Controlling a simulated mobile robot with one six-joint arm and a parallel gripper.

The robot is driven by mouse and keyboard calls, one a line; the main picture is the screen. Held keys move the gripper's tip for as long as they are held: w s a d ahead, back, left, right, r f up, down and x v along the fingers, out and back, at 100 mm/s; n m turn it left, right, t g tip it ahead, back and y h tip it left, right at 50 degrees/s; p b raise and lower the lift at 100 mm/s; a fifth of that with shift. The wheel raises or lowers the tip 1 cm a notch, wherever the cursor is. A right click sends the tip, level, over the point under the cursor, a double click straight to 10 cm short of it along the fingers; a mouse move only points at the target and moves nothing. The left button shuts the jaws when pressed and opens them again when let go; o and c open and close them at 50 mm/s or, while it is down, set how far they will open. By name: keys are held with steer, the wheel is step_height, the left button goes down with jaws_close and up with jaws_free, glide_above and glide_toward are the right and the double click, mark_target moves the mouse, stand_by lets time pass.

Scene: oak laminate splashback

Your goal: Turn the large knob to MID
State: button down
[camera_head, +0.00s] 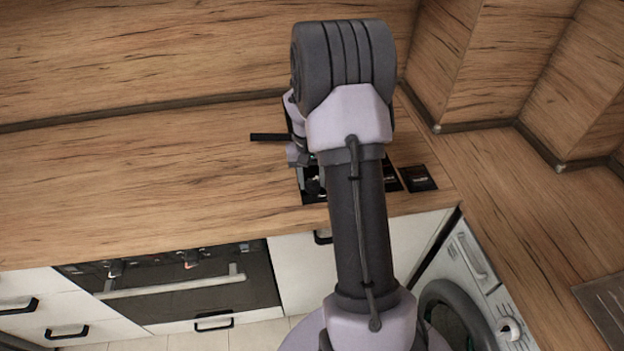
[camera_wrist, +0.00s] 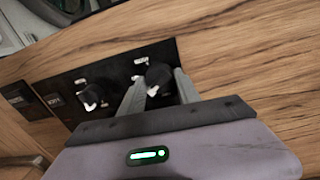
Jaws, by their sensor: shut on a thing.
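A black panel (camera_wrist: 112,71) on the wood counter carries two dark knobs with white pointers in the wrist view. My gripper (camera_wrist: 159,84) has one finger on each side of the right-hand knob (camera_wrist: 157,74) and is shut on it. This knob looks the bigger of the two. Its white pointer (camera_wrist: 152,91) faces the gripper side. The other knob (camera_wrist: 92,95) stands free to the left. White labels sit by both knobs, too small to read. In the head view my arm hides the knobs and most of the panel (camera_head: 313,197).
Small dark tiles lie beside the panel in the wrist view (camera_wrist: 56,101) and the head view (camera_head: 419,178). An oven (camera_head: 180,285) and a washing machine (camera_head: 462,270) stand below the counter. The counter (camera_head: 130,190) is clear on the left.

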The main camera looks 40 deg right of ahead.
steer(key=m, duration=0.4)
steer(key=shift+m, duration=0.3)
steer(key=shift+d+m+b, duration=0.1)
steer(key=shift+m+b, duration=0.3)
steer(key=shift+m, duration=1.2)
steer(key=shift+r, duration=0.1)
steer(key=c, duration=0.9)
jaws_free()
steer(key=r+p, duration=0.2)
steer(key=r, duration=0.3)
steer(key=r+p, duration=0.2)
steer(key=r, duration=0.4)
steer(key=w+r+p, duration=0.1)
steer(key=r, duration=0.5)
steer(key=shift+r+p, duration=0.15)
steer(key=shift+p, duration=0.25)
steer(key=shift+a, duration=0.2)
